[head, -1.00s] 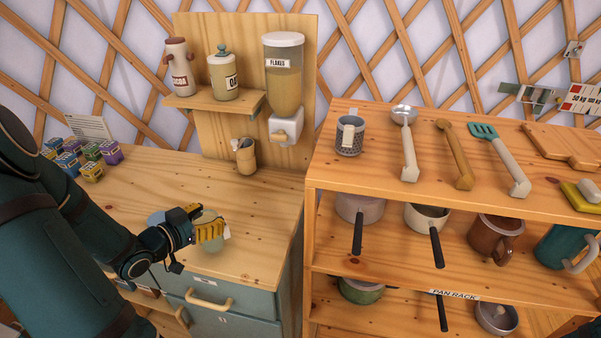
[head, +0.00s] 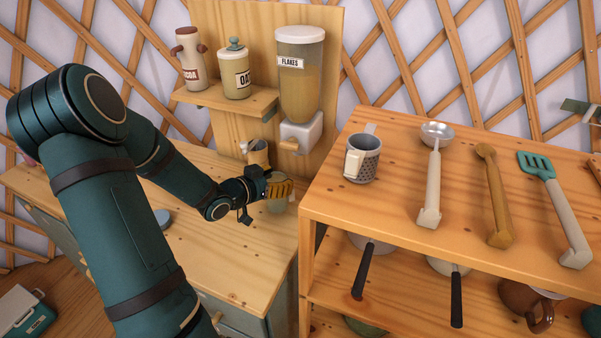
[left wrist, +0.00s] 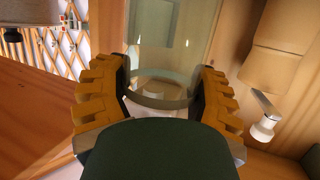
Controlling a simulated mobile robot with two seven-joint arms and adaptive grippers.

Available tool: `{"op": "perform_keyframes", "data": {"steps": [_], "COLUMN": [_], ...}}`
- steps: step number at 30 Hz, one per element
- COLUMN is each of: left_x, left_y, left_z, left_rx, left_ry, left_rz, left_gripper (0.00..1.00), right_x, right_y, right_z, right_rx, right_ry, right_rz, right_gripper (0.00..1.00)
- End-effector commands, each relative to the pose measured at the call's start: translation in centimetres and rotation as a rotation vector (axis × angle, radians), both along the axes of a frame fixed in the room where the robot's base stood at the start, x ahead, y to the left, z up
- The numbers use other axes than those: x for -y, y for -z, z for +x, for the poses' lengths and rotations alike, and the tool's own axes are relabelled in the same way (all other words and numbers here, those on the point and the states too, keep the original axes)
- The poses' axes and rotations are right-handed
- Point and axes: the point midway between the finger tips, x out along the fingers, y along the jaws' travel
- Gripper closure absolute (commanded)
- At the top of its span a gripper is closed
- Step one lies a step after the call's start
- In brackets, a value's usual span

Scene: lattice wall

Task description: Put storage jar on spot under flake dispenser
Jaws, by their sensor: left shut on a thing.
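The storage jar, a small pale green glass vessel (head: 277,206), is in the fingers of my left gripper (head: 279,188), over the counter. The fingers cover its upper part. In the left wrist view its clear round rim (left wrist: 160,92) shows between the two yellow ribbed fingers. The flake dispenser (head: 299,75), a clear hopper labelled FLAKES with a white base (head: 301,132), is mounted on the wooden back panel, above and behind the gripper. The spot under it cannot be made out. I cannot tell whether the jar touches the counter. My right gripper is not in view.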

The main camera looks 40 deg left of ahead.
Motion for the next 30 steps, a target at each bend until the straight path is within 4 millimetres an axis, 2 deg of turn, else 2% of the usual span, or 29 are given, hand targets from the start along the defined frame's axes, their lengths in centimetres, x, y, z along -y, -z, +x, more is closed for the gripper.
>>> {"op": "perform_keyframes", "data": {"steps": [1, 3, 14, 20, 23, 30], "left_x": [0.1, 0.2, 0.4, 0.7, 0.6, 0.6], "left_y": [0.1, 0.1, 0.0, 0.1, 1.5, 1.5], "left_z": [1.2, 2.4, 5.2, 8.6, 8.5, 8.5], "left_rx": [0.003, 0.002, 0.002, 0.003, -0.001, 0.001], "left_ry": [0.003, 0.002, 0.001, 0.002, -0.001, -0.001], "left_rz": [0.0, -0.001, 0.001, -0.001, -0.004, 0.001], "left_gripper": [0.82, 0.82, 0.82, 0.82, 0.82, 0.82], "right_x": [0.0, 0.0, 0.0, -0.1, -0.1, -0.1], "right_y": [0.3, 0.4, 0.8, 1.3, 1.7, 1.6], "right_z": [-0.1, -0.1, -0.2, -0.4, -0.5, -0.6], "right_rx": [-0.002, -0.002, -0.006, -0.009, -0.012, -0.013], "right_ry": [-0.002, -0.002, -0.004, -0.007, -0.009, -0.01], "right_rz": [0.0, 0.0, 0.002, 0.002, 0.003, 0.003], "right_gripper": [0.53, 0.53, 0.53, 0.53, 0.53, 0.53]}}
